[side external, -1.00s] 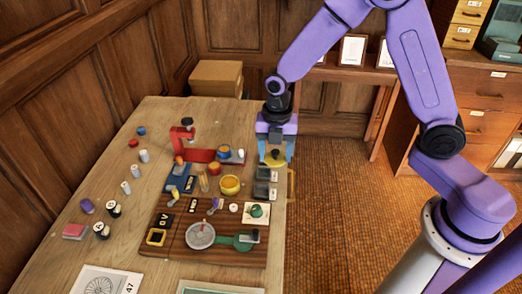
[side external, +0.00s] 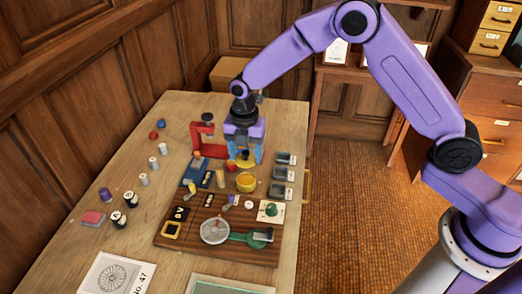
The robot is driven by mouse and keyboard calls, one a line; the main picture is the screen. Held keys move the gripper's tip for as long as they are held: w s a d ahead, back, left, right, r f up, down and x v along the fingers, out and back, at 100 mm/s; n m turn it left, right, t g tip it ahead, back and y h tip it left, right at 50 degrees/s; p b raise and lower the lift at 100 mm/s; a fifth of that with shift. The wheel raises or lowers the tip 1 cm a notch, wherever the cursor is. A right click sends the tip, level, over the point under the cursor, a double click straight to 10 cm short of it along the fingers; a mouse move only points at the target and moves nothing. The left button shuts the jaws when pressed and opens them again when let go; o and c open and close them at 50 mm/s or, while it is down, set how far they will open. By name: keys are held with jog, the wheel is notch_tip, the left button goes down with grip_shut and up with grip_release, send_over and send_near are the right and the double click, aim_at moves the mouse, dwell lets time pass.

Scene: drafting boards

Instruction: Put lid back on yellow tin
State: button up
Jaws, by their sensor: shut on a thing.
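The yellow tin (side external: 246,184) stands upright on the table with its top uncovered. My gripper (side external: 244,158) is shut on the yellow lid (side external: 241,164), which shows as a flat disc between the blue fingertips. The lid is just behind the tin and a little to its left in the picture, apparently raised above the table. Its exact height and its gap to the tin are hard to tell. The fingers hide part of the lid.
A red stand (side external: 208,140) is close to the left of my gripper. Several grey trays (side external: 280,173) line the right edge. A brown board (side external: 194,249) with a round grey dial (side external: 214,231) lies in front. Small cylinders stand at left.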

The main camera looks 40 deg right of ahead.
jog(key=shift+a+f, duration=0.1)
jog(key=shift+f, duration=3.1)
jog(key=shift+f, duration=0.2)
jog(key=o, duration=1.3)
jog(key=shift+r, duration=0.15)
jog(key=shift+r, duration=3.35)
